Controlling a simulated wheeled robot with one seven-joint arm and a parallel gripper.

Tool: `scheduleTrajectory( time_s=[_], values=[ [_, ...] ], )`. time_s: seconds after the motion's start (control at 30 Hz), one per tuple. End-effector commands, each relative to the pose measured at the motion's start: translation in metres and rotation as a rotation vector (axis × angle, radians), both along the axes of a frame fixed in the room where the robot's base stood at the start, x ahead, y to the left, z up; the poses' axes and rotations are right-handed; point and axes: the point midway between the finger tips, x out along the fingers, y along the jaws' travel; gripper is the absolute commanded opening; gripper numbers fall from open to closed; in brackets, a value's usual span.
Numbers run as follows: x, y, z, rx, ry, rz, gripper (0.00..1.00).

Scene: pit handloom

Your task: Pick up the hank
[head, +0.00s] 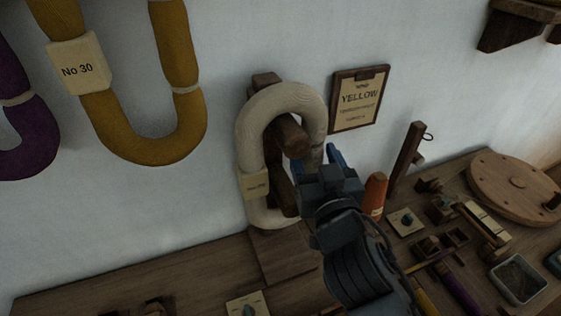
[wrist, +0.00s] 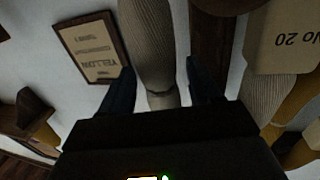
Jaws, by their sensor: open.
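The off-white hank (head: 248,135) hangs as a long loop on a dark wooden peg (head: 292,138) by the wall, with a paper label on its left limb. My gripper (head: 324,158) is open at the hank's right limb. In the wrist view, one limb of the hank (wrist: 148,45), with a tie around it, runs between my two blue fingers (wrist: 159,70), with a visible gap to each. The label (wrist: 285,38) reads "No 20" upside down there. In the head view my gripper hides the lower right of the hank.
A yellow hank (head: 148,150) labelled No 30 and a purple hank (head: 28,135) hang at the left. A framed "YELLOW" sign (head: 358,98) is on the wall. An orange cone (head: 375,193), a wooden post (head: 407,160) and several tools crowd the bench at right.

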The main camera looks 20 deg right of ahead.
Motion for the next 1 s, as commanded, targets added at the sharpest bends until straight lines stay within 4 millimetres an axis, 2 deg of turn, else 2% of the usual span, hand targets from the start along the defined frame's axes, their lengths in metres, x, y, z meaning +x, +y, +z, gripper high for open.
scheduleTrajectory(
  time_s=[0.07,0.3,0.57,1.0],
  values=[
    [0.012,-0.003,0.006,0.000,0.000,-0.001,0.63],
    [0.039,-0.010,0.003,0.000,0.000,0.000,0.63],
    [0.041,-0.010,0.001,0.000,0.001,0.000,0.63],
    [0.040,-0.010,0.001,0.000,0.001,0.000,0.22]
  ],
)
